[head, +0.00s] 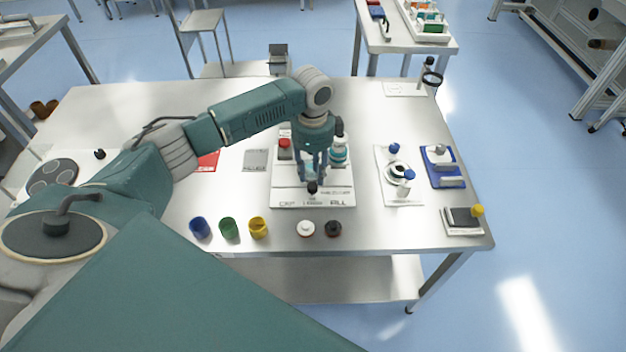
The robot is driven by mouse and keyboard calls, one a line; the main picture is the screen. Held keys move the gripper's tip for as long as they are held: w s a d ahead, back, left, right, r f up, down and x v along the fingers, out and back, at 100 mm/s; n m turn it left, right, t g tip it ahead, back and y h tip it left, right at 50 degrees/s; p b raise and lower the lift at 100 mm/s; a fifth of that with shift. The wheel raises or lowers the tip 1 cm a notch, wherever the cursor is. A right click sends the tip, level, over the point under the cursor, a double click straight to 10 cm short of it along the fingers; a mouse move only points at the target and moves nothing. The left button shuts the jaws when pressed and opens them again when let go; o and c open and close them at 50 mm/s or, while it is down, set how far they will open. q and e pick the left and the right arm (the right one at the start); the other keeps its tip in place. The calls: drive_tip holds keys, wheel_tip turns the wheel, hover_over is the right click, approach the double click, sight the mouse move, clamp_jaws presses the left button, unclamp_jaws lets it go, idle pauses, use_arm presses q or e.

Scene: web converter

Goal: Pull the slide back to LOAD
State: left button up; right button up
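A white board (283,196) with dark lettering along its front edge lies on the steel table. A small black knob (312,188) shows near the middle of its front part; the slide body behind it is mostly hidden by my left arm. My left gripper (312,177) points down over the board, its fingertips right at or just behind the knob. I cannot tell whether the fingers touch it or are closed on it. The lettering is too small to read surely, so LOAD is not made out. My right gripper is not in view.
A red button block (284,148) and a teal-and-white bottle (338,152) stand close beside the gripper. Blue (200,229), green (229,229) and yellow (258,227) cups line the table's front edge. A white fixture (398,180) and blue fixture (443,168) stand to the right.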

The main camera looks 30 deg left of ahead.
use_arm(q)
wheel_tip(320, 180, up, 7)
idle(0.3)
idle(0.4)
